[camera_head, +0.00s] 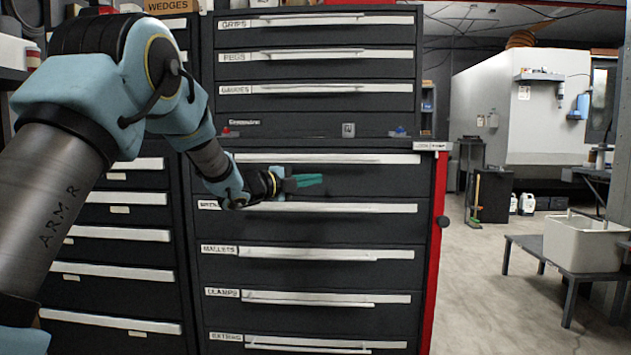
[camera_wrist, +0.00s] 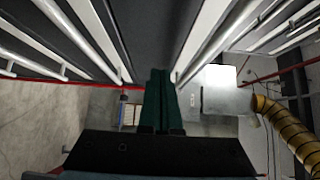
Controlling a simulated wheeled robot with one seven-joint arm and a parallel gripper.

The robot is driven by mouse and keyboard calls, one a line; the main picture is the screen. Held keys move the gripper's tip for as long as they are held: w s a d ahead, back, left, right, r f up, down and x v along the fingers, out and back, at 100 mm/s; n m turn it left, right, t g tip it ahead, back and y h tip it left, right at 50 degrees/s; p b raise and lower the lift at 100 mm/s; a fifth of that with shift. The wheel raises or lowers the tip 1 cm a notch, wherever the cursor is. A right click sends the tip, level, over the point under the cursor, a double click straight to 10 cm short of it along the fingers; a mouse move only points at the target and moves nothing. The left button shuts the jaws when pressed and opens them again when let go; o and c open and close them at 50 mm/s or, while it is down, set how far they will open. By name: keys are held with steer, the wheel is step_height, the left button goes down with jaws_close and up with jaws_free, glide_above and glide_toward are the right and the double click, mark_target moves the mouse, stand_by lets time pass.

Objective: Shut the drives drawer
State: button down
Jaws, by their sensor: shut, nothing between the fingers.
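The lower dark cabinet has a stack of drawers with long pale handles. No label reading drives is legible; the label of its top drawer (camera_head: 380,181) is hidden behind my arm, so I cannot tell if this is the drives drawer. No drawer clearly stands out from the front. My gripper (camera_head: 308,181) is in front of that top drawer's face, below its handle, pointing right. Its green fingers are shut together and empty, also in the wrist view (camera_wrist: 160,98). Contact with the face cannot be told.
Drawers labelled mallets (camera_head: 320,253) and clamps (camera_head: 325,297) are below; grips, pegs and gauges are above. A red side panel (camera_head: 437,240) edges the cabinet. Another drawer stack (camera_head: 120,233) is at left. Open floor lies right, before a bench with a pale bin (camera_head: 580,244).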

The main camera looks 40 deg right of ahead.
steer(key=w+a+f+n+t+y, duration=0.35)
steer(key=a+n, duration=0.25)
steer(key=a, duration=0.6)
steer(key=w+a+f+n+t+y, duration=0.35)
steer(key=a+n, duration=0.35)
steer(key=a, duration=0.6)
steer(key=w+a+f+n+t+y, duration=0.2)
steer(key=w+a+f+n+y, duration=0.3)
steer(key=a, duration=0.7)
steer(key=s+a+f+n+g+y, duration=0.1)
steer(key=s+a+f+n+y, duration=0.15)
steer(key=s+a+n, duration=0.35)
steer(key=s+a+f+n+g+y, duration=0.2)
steer(key=a+f+n, duration=0.1)
steer(key=a, duration=0.5)
steer(key=s+a+f+n+g+y, duration=0.1)
steer(key=s+a+f+n+g, duration=0.2)
steer(key=s, duration=0.4)
steer(key=s+a+f+n+g, duration=0.1)
steer(key=s+a+f+n, duration=0.1)
steer(key=s+a+n, duration=0.4)
step_height(320, 180, up, 28)
steer(key=s+d+m+g+p, duration=0.1)
steer(key=s+p, duration=0.1)
steer(key=p, duration=2.6)
steer(key=shift+s+r+m+p, duration=0.2)
steer(key=shift+s+m+p, duration=0.1)
steer(key=shift+s+p, duration=0.1)
